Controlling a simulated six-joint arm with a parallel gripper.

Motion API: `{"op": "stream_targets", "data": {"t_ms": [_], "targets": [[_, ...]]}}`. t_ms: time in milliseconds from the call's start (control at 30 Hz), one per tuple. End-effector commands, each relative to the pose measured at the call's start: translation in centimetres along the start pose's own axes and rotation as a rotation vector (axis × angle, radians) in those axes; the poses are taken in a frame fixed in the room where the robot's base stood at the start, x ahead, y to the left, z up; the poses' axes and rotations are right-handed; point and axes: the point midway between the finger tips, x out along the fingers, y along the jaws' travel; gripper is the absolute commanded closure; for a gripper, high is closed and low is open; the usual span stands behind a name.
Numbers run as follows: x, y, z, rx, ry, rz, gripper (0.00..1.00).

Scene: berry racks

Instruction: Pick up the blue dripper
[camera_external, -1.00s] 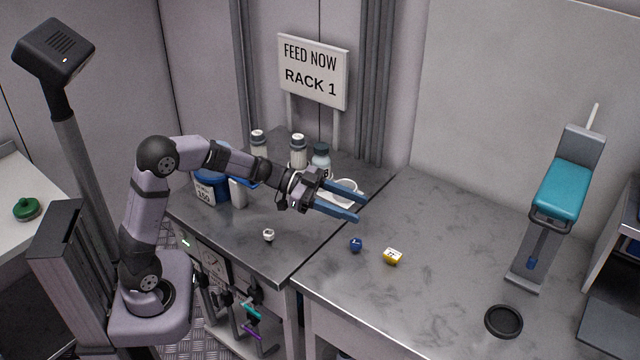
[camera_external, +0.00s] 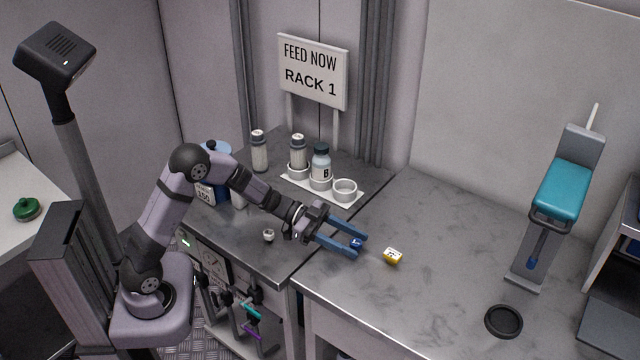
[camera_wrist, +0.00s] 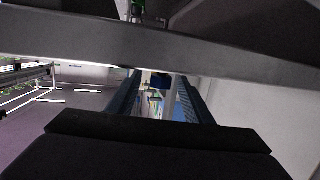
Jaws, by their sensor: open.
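The blue dripper (camera_external: 356,243) is a small dark blue piece on the grey counter (camera_external: 440,300). My gripper (camera_external: 355,247) is low over the counter, with its two blue fingers open and the dripper between their tips. I cannot tell whether either finger touches it. In the wrist view, the fingers (camera_wrist: 160,98) stand apart, and a small blue shape (camera_wrist: 160,80) shows between their far ends; it may be the dripper.
A yellow and white piece (camera_external: 393,256) lies just right of the fingertips. A white piece (camera_external: 268,235) lies under my forearm. A holder with bottles (camera_external: 320,168) stands behind. A black round dish (camera_external: 503,321) and a teal-topped device (camera_external: 563,192) are at the right.

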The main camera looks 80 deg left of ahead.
Motion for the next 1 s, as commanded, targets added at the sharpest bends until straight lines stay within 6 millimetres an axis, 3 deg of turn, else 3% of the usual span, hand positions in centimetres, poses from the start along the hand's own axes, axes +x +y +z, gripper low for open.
{"op": "stream_targets", "data": {"t_ms": [167,600,867,900,1000], "targets": [[0.4,0.0,-0.1,0.0,0.0,0.001,0.54],[5.0,-0.1,-0.3,0.0,0.0,0.0,0.54],[5.2,-0.1,-0.3,0.0,0.0,-0.001,0.54],[5.2,-0.1,-0.3,0.0,0.0,-0.001,0.56],[5.2,-0.1,-0.3,0.0,0.0,-0.001,0.8]]}}
